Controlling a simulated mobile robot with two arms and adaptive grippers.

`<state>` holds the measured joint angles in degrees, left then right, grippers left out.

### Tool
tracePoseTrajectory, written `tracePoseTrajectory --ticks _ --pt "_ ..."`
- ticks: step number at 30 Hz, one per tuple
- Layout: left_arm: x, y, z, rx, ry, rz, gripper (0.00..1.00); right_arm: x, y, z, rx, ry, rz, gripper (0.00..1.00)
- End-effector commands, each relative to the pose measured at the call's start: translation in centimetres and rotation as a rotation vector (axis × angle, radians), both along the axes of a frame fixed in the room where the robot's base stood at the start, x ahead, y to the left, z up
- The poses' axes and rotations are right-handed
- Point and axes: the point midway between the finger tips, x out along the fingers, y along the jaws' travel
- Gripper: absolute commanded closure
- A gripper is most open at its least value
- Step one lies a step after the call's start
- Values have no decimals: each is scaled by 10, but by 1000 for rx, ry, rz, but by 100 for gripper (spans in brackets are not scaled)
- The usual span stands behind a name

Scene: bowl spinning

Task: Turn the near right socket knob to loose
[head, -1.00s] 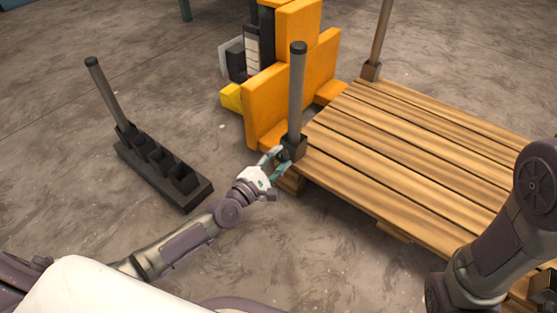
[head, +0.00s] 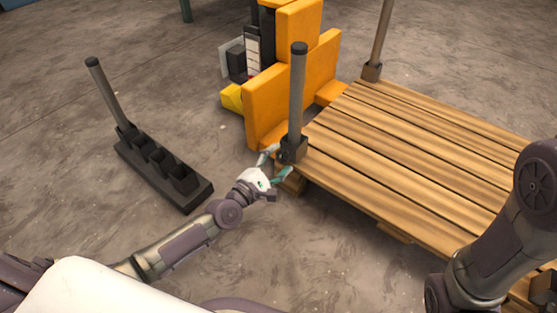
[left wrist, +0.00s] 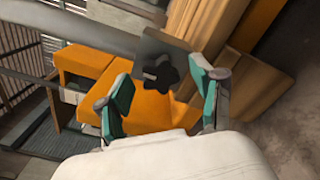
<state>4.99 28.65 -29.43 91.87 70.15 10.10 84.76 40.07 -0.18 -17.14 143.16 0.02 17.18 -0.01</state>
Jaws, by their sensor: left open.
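A dark socket (head: 293,150) sits at a corner of the wooden pallet (head: 400,150) and holds an upright grey post (head: 297,95). Its black star-shaped knob (left wrist: 161,73) shows in the left wrist view, on the face of the grey socket plate (left wrist: 160,45). My left gripper (head: 280,161) is open, with its teal fingers spread in front of the socket. In the left wrist view the gripper (left wrist: 160,90) has the knob between and just beyond its fingertips, with no finger visibly touching it. My right gripper is out of view.
A black rack (head: 160,165) with a post in one slot stands on the floor to the left. An orange and black machine (head: 290,75) stands behind the socket. Another socketed post (head: 376,45) rises at the pallet's far corner. Floor between rack and pallet is clear.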

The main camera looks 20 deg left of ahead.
Motion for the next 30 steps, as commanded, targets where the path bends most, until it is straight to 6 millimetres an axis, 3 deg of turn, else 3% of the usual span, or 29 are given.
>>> tracePoseTrajectory --ticks 5,18,24,30 --pt "-18 7 -1 2 3 0 33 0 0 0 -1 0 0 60" --pt "-99 36 -1 3 3 -1 33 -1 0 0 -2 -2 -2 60" --pt "-112 41 -1 0 2 0 33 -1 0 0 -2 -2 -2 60" --pt "-113 41 0 0 2 0 33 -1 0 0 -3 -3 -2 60"
